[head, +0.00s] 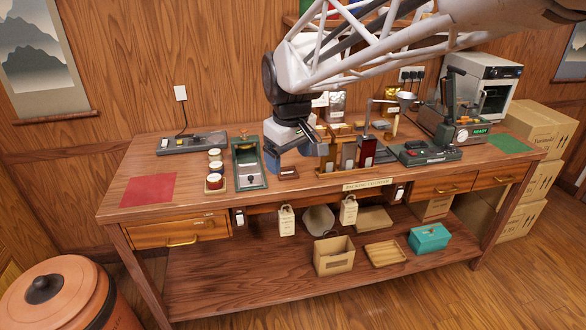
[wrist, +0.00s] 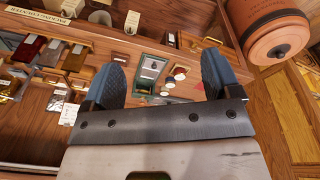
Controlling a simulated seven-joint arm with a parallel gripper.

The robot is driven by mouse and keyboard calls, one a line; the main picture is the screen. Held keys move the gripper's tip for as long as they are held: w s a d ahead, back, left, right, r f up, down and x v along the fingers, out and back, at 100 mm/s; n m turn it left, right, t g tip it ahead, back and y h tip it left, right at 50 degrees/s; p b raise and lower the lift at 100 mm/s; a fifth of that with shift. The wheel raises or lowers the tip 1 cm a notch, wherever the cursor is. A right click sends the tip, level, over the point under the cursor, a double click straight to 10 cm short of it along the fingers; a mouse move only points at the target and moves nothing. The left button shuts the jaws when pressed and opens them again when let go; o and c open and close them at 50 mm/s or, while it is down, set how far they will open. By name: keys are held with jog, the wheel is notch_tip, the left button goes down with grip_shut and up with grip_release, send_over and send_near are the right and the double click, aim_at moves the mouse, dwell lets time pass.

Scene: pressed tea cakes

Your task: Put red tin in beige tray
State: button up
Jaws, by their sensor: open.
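A dark red tin (head: 366,151) stands upright in the row of tins at the middle of the bench. It also shows at the left of the wrist view (wrist: 29,48). A shallow, light tan tray (head: 386,253), the likeliest beige tray, lies empty on the lower shelf. My gripper (head: 298,150) is open and empty above the bench, left of the red tin and apart from it. In the wrist view its two blue fingers (wrist: 162,78) are spread wide, with nothing held between them.
Other tins (head: 348,156) stand close beside the red one. A dark green tray (head: 248,164) and several small round jars (head: 215,168) lie left of my gripper. A tan open box (head: 333,256) and a teal box (head: 429,238) flank the tan tray. A red mat (head: 148,190) is bare.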

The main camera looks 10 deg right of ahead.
jog(key=s+d+f+m, duration=0.2)
jog(key=s+m, duration=0.1)
jog(key=s, duration=0.8)
jog(key=s+d+f+m+t, duration=0.1)
jog(key=s+d+f+m, duration=0.2)
jog(key=s, duration=0.8)
jog(key=shift+s+d, duration=0.35)
jog(key=shift+s, duration=0.05)
